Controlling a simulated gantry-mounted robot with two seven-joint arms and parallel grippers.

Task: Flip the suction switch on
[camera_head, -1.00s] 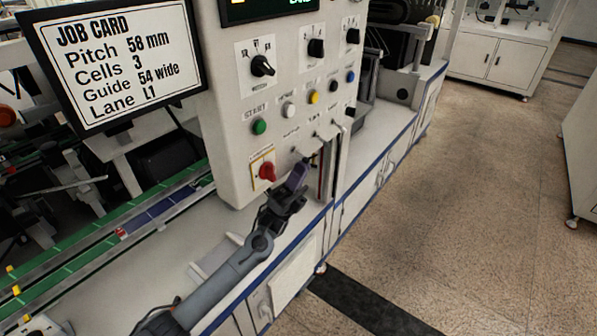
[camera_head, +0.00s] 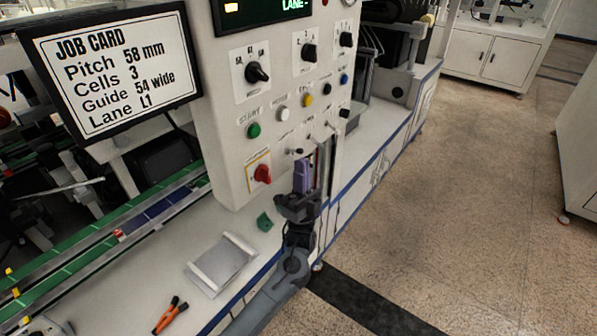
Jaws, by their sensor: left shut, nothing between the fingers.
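The grey control panel (camera_head: 225,120) carries a row of small toggle switches (camera_head: 297,151) low on its face, right of the red rotary switch (camera_head: 262,174). Their labels are too small to read, so I cannot tell which is the suction switch or how it is set. My left gripper (camera_head: 303,162) is shut and empty, with its purple fingers pointing up just below the leftmost toggle. I cannot tell whether the fingertips touch it or the panel. My right gripper is not in view.
The panel also has a green button (camera_head: 254,130), several other buttons and black knobs. A job card screen (camera_head: 118,70) stands left. A shallow tray (camera_head: 222,264), a green piece (camera_head: 264,221) and orange-handled pliers (camera_head: 170,315) lie on the white bench. The floor at right is clear.

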